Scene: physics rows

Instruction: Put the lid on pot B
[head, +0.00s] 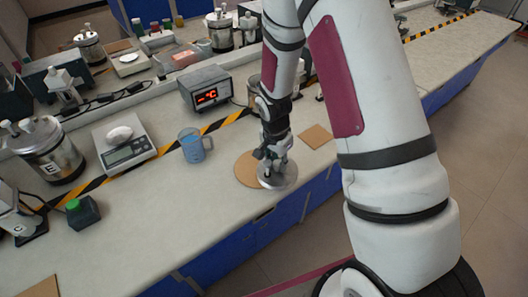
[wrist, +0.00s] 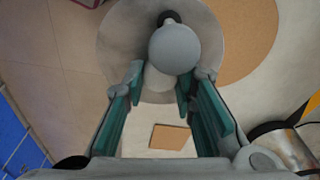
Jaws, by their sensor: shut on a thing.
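My gripper (head: 274,158) is shut on the knob of a silver round lid (head: 288,181), at the front of the bench. In the wrist view, my gripper (wrist: 158,85) has its green-padded fingers either side of the grey knob, with the lid's disc (wrist: 115,45) behind it. The lid overlaps a round cork mat (head: 245,168) in the head view; I cannot tell whether it touches the bench. A metal pot (head: 253,88) stands partly hidden behind my arm. No B label is readable, so I cannot tell which pot is B.
A blue mug (head: 192,147), a display box (head: 206,90), a scale (head: 124,143) and pot E (head: 52,155) stand to the left. A square cork mat (head: 315,136) lies right of my gripper. The bench front left of the lid is mostly clear.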

